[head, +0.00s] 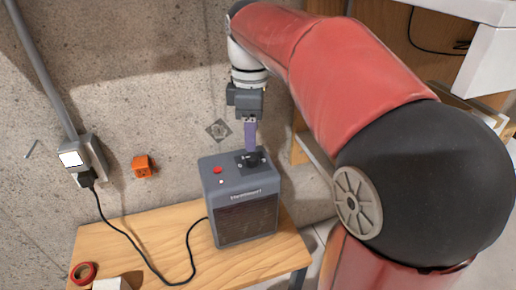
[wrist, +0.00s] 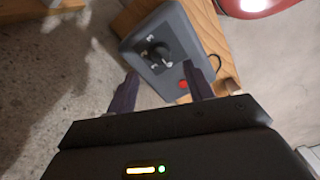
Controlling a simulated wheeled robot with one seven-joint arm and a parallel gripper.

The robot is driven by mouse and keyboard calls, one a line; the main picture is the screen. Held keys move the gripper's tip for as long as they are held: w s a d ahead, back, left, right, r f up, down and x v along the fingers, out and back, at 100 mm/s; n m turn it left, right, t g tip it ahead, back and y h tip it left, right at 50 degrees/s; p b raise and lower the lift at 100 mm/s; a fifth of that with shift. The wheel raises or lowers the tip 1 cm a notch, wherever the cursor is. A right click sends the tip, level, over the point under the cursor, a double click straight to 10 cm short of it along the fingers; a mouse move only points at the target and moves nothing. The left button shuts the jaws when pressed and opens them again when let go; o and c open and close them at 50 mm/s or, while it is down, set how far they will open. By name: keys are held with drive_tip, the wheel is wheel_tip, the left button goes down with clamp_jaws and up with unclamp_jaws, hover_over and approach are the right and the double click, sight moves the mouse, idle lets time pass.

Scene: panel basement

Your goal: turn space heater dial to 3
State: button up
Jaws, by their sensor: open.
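The grey space heater (head: 245,218) stands on a wooden table, its front grille facing me. Its black dial (head: 253,159) is on the top face, toward the right, and also shows in the wrist view (wrist: 159,54) with pale marks around it. The marks are too small to read surely. A red button (head: 217,170) is on the top left. My gripper (head: 251,135) points down just above the dial in the head view. In the wrist view my gripper (wrist: 160,92) has its two purple fingers apart, with nothing between them. Whether a finger touches the dial cannot be told.
The table (head: 180,235) carries a red tape roll (head: 83,273) and a white item (head: 112,284) at its front left. A black cord runs from the heater to a wall socket (head: 75,160). An orange box (head: 143,167) is on the concrete wall behind. Shelving stands at the right.

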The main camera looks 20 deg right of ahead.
sight(252, 156)
wheel_tip(252, 156, down, 6)
drive_tip(key=shift+b, duration=0.75)
drive_tip(key=shift+c, duration=0.4)
drive_tip(key=c, duration=0.9)
